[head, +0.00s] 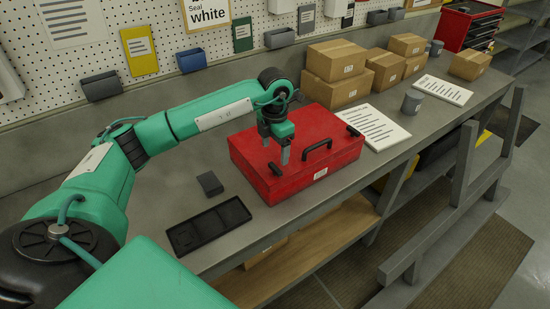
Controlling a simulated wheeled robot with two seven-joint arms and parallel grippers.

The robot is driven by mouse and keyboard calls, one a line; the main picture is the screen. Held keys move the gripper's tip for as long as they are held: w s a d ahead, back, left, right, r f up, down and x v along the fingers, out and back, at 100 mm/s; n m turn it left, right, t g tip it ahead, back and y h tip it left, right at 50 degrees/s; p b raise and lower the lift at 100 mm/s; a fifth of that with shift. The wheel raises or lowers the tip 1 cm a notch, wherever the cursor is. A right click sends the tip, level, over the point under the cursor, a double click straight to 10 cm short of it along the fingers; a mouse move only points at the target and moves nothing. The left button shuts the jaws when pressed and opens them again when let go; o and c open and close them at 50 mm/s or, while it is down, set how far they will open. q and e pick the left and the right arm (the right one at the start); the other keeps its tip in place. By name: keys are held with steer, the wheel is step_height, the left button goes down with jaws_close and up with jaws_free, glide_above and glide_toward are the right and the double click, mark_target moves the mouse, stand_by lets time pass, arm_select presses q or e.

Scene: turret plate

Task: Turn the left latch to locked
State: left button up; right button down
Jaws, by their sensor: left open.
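A red case (246,158) lies closed on the grey workbench. A black handle (317,149) is on its top near the front edge. A small dark left latch (275,169) is at the left of the handle, and a matching right latch (353,131) is at the right. My left gripper (275,152) points down over the left part of the case, open, with its fingertips close to the left latch. I cannot tell whether they touch it. The fingers and the small size hide how the left latch is turned. My right gripper is not in view.
A black tray (207,228) and a small dark block (210,183) lie left of the case. Cardboard boxes (335,61) stand behind it. Printed sheets (374,127) and a grey cup (411,102) are at the right. A pegboard wall (205,57) runs along the back.

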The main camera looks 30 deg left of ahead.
mark_target(275, 167)
arm_select(q)
step_height(275, 167, down, 6)
steer(key=shift+r+p, duration=0.25)
steer(key=shift+p, duration=0.7)
steer(key=shift+f, duration=0.5)
steer(key=shift+c, duration=0.2)
steer(key=c, duration=0.9)
